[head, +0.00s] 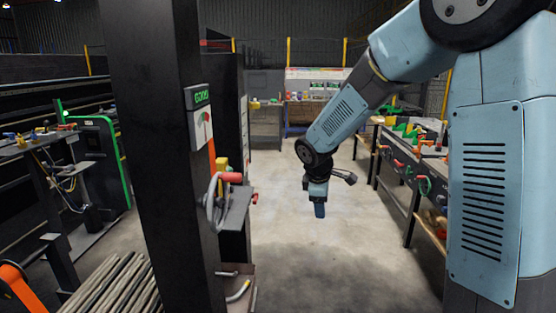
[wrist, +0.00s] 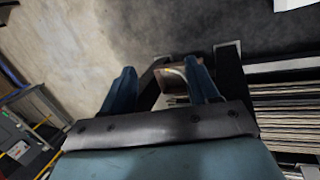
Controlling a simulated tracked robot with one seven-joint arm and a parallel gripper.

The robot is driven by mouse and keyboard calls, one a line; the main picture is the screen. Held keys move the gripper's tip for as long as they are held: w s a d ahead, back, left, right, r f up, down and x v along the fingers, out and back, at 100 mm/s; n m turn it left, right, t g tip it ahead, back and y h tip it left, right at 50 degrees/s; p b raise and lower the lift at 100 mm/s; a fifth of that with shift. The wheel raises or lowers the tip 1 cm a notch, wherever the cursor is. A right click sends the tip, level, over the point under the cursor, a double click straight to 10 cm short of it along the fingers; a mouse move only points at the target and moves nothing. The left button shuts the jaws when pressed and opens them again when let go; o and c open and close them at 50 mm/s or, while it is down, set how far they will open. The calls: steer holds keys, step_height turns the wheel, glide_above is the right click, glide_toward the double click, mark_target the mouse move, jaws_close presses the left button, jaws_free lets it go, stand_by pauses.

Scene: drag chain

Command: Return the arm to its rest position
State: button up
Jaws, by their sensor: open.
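My arm is blue-grey and reaches in from the upper right of the head view. It bends down at the elbow so that my gripper (head: 319,208) points down over the open concrete floor. In the wrist view my gripper (wrist: 160,90) shows two blue fingers standing apart, with nothing held between them. The gripper hangs clear of the dark column and of the benches in the head view.
A workbench (head: 415,180) with tools runs along the right. Bars (head: 115,288) lie at lower left. The middle floor (head: 320,255) is clear.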

steer(key=s+d+r+m, duration=0.75)
steer(key=s+r, duration=0.35)
steer(key=s, duration=0.2)
steer(key=s+d+r+m+t+y, duration=0.1)
steer(key=s+m, duration=0.6)
steer(key=s, duration=0.9)
steer(key=shift+s+d+r+m+t+y, duration=0.3)
steer(key=shift+d+r+m+t+y, duration=0.15)
steer(key=shift+d+r, duration=0.75)
